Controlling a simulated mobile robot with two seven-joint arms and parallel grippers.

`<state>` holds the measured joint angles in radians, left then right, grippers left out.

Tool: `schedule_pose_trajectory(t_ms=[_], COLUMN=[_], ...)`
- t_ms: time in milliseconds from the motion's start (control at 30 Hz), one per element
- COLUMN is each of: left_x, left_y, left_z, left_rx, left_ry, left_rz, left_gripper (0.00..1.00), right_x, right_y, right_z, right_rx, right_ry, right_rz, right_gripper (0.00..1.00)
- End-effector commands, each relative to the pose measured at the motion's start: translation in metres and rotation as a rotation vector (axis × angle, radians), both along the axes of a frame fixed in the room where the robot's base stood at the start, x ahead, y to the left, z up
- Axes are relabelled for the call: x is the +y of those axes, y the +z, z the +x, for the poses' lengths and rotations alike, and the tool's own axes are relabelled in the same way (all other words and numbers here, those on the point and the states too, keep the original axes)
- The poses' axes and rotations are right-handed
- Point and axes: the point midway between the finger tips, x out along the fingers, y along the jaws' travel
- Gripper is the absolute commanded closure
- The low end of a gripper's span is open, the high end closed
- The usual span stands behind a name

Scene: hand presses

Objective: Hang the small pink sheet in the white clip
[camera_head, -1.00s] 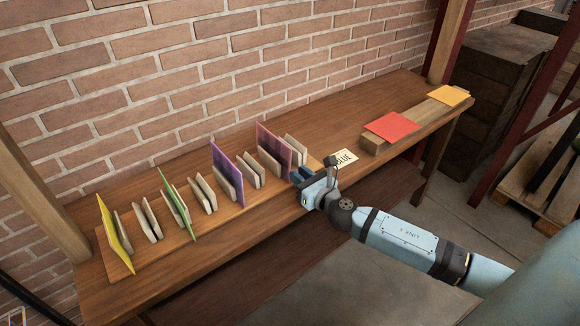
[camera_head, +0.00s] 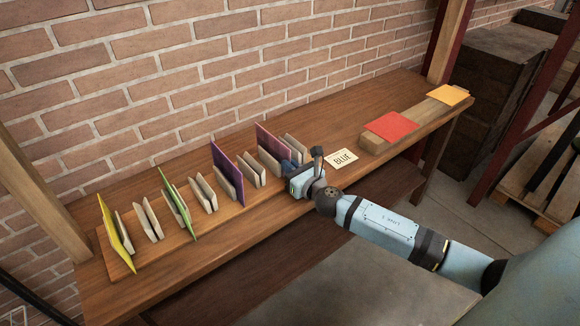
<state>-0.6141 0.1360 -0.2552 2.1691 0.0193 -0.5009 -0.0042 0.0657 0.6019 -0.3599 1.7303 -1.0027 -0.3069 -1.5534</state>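I see no sheet that is plainly small and pink. A plum-purple sheet (camera_head: 270,142) stands upright among the pale clips toward the right end of the row. Off-white clips (camera_head: 252,172) stand in pairs of slabs along a wooden strip; I cannot tell which one is the white clip. My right gripper (camera_head: 290,168) is low over the table's front side, its fingertips close to the plum sheet and the clip beside it. Whether it touches them, and whether its fingers are apart, I cannot tell. My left gripper is not in view.
Yellow (camera_head: 116,236), green (camera_head: 178,203) and violet (camera_head: 226,172) sheets stand in the row. A card reading "BLUE" (camera_head: 341,160) lies on the table. Red (camera_head: 391,127) and orange (camera_head: 448,95) sheets lie on a wooden block. A brick wall (camera_head: 200,70) stands behind.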

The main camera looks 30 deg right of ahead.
Motion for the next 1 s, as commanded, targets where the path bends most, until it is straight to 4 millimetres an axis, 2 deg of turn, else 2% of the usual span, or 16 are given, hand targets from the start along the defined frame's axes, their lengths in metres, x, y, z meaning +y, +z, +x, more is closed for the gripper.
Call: schedule_pose_trajectory(t_ms=[167, 300, 400, 533, 1000], left_x=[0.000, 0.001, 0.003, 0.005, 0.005], left_y=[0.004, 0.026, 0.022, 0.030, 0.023], left_z=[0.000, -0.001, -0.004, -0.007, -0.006], left_rx=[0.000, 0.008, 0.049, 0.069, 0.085], left_ry=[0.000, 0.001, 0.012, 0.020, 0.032], left_rz=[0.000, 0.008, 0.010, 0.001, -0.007], left_gripper=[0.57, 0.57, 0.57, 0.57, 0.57], right_x=[-0.001, -0.001, -0.001, -0.001, -0.001], right_y=[0.005, 0.034, 0.055, 0.073, 0.075], right_z=[0.000, 0.000, 0.000, 0.000, -0.002], right_rx=[0.000, -0.001, -0.001, 0.000, 0.001], right_ry=[-0.001, -0.001, -0.002, -0.002, -0.001], right_rz=[-0.001, -0.001, -0.001, 0.000, 0.000], right_gripper=[1.00, 1.00, 1.00, 1.00, 1.00])
